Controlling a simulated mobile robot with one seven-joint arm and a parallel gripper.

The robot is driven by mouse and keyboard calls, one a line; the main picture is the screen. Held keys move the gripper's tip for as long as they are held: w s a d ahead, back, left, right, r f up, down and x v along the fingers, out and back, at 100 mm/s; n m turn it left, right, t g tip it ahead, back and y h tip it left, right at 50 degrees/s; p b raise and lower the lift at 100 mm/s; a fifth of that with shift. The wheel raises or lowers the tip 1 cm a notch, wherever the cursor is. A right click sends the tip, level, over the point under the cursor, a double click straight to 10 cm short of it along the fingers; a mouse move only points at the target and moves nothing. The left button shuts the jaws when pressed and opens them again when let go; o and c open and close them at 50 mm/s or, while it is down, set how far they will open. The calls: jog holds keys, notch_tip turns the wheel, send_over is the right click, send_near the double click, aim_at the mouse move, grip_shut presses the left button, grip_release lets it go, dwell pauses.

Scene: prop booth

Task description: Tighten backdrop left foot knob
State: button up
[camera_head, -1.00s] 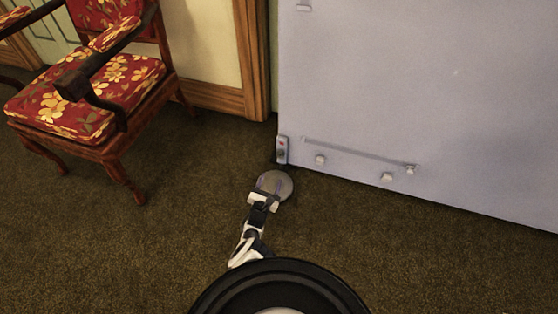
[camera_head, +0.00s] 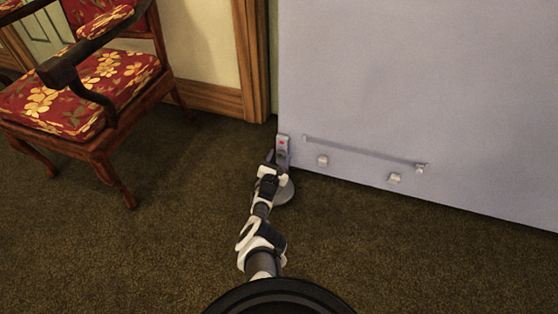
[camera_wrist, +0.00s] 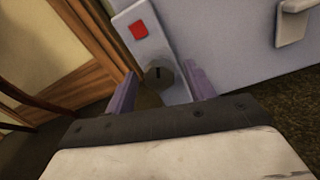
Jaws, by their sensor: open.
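The backdrop is a large pale grey-lavender panel (camera_head: 420,85) standing on the carpet. At its lower left corner is a narrow light plate (camera_head: 283,146) with a red square; the wrist view shows the red square (camera_wrist: 139,30) clearly. Below that square is a dark grey, many-sided knob (camera_wrist: 158,76) with a short dark slot. My gripper (camera_head: 274,160) is at this corner. In the wrist view its two purple fingers stand apart, one on each side of the knob, with my gripper (camera_wrist: 160,84) open. Contact between the fingers and the knob cannot be told.
A round grey disc (camera_head: 285,193) lies on the carpet, partly under my arm. A thin rail (camera_head: 360,151) and small pale blocks (camera_head: 395,178) sit on the panel's lower face. A red floral chair (camera_head: 85,105) stands left. Open carpet (camera_head: 420,255) lies in front.

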jog(key=c, duration=1)
